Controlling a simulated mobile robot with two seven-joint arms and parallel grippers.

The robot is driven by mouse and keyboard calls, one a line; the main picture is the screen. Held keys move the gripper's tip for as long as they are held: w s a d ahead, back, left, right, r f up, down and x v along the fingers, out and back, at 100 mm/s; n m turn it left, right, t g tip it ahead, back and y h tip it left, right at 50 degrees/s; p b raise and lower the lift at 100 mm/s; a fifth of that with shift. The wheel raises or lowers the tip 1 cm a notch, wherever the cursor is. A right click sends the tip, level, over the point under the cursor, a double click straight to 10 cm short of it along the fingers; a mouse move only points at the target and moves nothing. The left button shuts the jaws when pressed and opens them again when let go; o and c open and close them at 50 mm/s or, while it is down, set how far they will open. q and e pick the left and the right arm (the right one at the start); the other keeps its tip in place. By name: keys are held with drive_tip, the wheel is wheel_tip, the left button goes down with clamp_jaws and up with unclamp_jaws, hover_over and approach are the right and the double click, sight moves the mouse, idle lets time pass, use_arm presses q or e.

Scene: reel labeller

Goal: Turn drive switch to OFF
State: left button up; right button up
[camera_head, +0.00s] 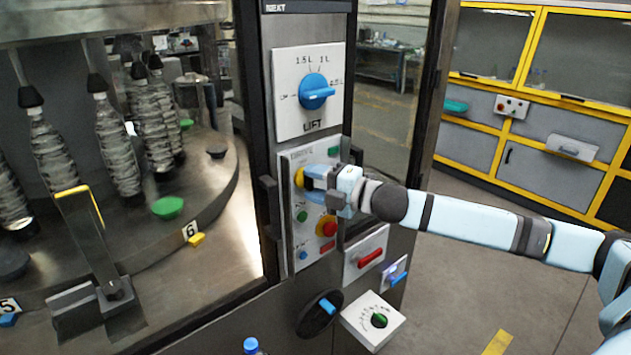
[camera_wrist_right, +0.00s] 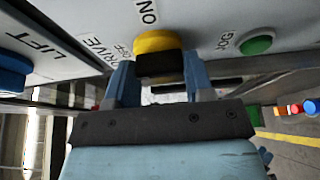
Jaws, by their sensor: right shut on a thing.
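The drive switch (camera_head: 299,177) is a yellow round knob on the light drive panel (camera_head: 291,232) of the machine's column. In the wrist view the yellow knob (camera_wrist_right: 157,42) has a dark grip bar, with the labels DRIVE and OFF to its left and ON above it. My right gripper (camera_head: 312,181) reaches in from the right and is shut on the switch. In the wrist view its two fingers (camera_wrist_right: 160,78) stand on either side of the knob. The gripper hides part of the knob in the head view, and I cannot tell its exact pointing. My left gripper is not in view.
The blue lift knob (camera_head: 317,91) sits above the drive panel. A green jog button (camera_head: 302,216) and a red knob on yellow (camera_head: 326,227) lie below my gripper. A red handle (camera_head: 371,259) and a black-and-blue dial (camera_head: 320,312) are lower. Open floor lies to the right.

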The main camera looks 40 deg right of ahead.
drive_tip(key=o, duration=0.9)
drive_tip(key=shift+o, duration=0.2)
drive_tip(key=shift+s+d+f+b, duration=0.2)
drive_tip(key=shift+s+d+b, duration=0.2)
drive_tip(key=shift+s, duration=0.15)
drive_tip(key=b+v, duration=0.1)
drive_tip(key=v, duration=1.1)
drive_tip(key=shift+s+r, duration=0.2)
drive_tip(key=shift+r, duration=0.05)
